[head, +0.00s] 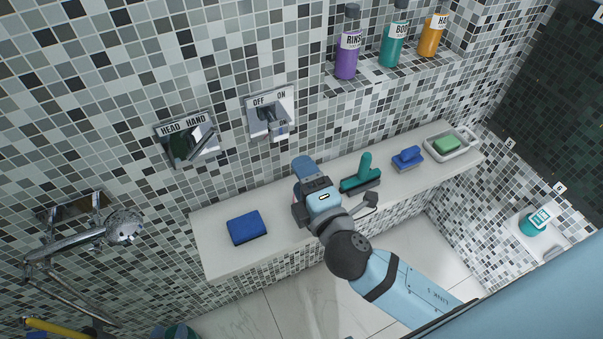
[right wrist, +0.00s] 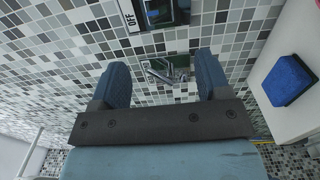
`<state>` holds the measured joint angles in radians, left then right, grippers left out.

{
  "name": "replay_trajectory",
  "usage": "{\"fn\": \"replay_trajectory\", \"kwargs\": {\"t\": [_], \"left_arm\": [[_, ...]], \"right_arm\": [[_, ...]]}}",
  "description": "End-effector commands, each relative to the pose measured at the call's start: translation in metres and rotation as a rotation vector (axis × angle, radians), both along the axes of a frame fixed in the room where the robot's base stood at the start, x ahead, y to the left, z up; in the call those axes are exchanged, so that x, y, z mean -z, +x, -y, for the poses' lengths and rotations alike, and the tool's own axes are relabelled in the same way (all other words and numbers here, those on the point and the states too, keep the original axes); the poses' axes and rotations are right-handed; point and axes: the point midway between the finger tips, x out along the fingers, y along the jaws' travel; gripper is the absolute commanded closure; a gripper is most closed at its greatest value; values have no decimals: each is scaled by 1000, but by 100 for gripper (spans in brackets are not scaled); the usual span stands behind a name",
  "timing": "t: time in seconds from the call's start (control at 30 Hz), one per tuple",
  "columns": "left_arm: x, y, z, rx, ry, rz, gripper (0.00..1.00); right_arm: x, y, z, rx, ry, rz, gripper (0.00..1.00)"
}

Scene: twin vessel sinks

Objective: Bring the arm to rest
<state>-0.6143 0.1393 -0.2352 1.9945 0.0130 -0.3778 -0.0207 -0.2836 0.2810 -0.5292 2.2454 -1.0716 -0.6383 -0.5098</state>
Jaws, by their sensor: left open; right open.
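My right arm (head: 400,288) comes in from the lower right in the head view and reaches over the ledge. Its gripper (head: 301,176) hangs by the tiled wall, below the OFF/ON lever plate (head: 270,110). In the right wrist view, the two blue fingers of this gripper (right wrist: 163,67) stand apart with nothing between them. Beyond them is the HEAD/HAND lever plate (right wrist: 165,70), with the OFF/ON plate (right wrist: 158,14) at the top. My left gripper does not show.
Bottles (head: 347,55) stand in the wall niche. A shower head (head: 124,227) juts out at left. The floor (head: 305,295) is partly clear.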

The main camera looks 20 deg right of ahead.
Motion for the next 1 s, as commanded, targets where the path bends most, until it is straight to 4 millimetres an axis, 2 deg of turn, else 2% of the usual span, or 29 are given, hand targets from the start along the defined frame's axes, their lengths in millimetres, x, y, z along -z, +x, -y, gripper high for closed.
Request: {"fn": "replay_trajectory", "kwargs": {"t": [0.33,0.43,0.47,0.57,0.7,0.8,0.9,1.0], "left_arm": [[0,0,-1,0,1,0,57],[-3,0,-1,0,2,-1,57],[-5,0,-1,0,2,-1,57],[-12,0,-1,-1,2,-1,57],[-23,0,-3,-3,5,2,57],[-29,1,-4,-6,7,4,57],[-32,1,-6,-8,8,5,57],[-34,0,-6,-10,8,5,57]], "right_arm": [[2,0,0,-1,7,-6,30],[17,-2,1,-9,81,-65,30],[25,-3,2,-13,126,-97,30],[66,-14,5,-14,348,-248,30],[130,-44,13,46,764,-473,30],[165,-69,20,123,1045,-583,30],[189,-90,27,199,1264,-647,30],[202,-102,31,253,1398,-676,30]]}}
